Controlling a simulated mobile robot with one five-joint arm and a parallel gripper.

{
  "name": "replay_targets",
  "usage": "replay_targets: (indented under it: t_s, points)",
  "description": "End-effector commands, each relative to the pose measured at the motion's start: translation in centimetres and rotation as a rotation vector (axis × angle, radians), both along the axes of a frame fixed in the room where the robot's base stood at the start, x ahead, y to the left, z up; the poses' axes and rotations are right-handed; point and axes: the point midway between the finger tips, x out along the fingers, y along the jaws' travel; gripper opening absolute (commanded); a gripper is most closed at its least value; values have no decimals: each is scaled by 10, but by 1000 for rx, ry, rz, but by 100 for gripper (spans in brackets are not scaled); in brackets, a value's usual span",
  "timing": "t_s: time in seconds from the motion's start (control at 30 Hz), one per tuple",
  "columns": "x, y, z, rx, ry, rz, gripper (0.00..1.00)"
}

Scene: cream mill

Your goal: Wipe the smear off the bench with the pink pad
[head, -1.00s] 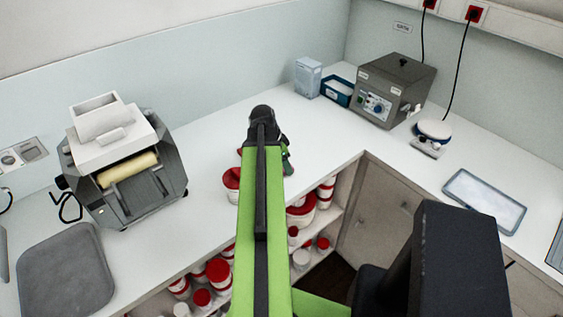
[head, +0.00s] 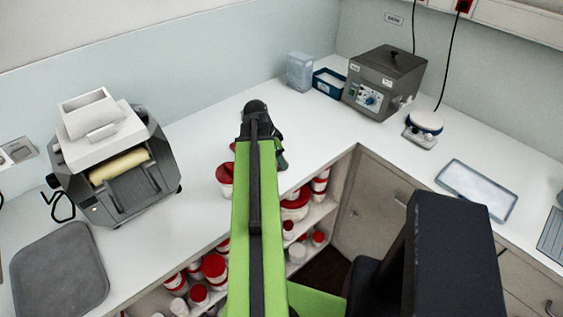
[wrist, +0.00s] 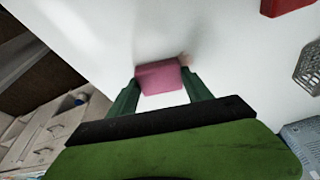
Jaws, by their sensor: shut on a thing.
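The pink pad (wrist: 160,74) is held between the dark green fingers of my gripper (wrist: 160,88) in the wrist view, over the white bench (wrist: 115,35). Whether the pad touches the bench is not clear. A small pale brown patch (wrist: 186,59), possibly the smear, shows at the pad's upper right corner and is partly hidden by it. In the head view my arm hides the pad and the smear; only a bit of a green finger (head: 281,160) shows.
A red-lidded tub (head: 226,180) stands on the bench left of my arm. A grey mill (head: 115,165) and grey mat (head: 60,275) are further left. A blue tray (head: 329,82) and grey bath (head: 385,85) stand behind right. Open shelves lie below the front edge.

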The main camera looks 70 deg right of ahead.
Motion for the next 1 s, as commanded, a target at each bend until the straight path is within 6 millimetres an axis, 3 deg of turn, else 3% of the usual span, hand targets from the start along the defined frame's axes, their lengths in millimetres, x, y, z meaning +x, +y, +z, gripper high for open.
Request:
replay_targets:
  t_s: [0.37, 0.7, 1.0]
  points:
    - [16, -9, -1, -2, -7, 3, 26]
    - [44, -25, 1, -1, -6, 3, 26]
    - [43, -24, 2, -2, -3, 1, 26]
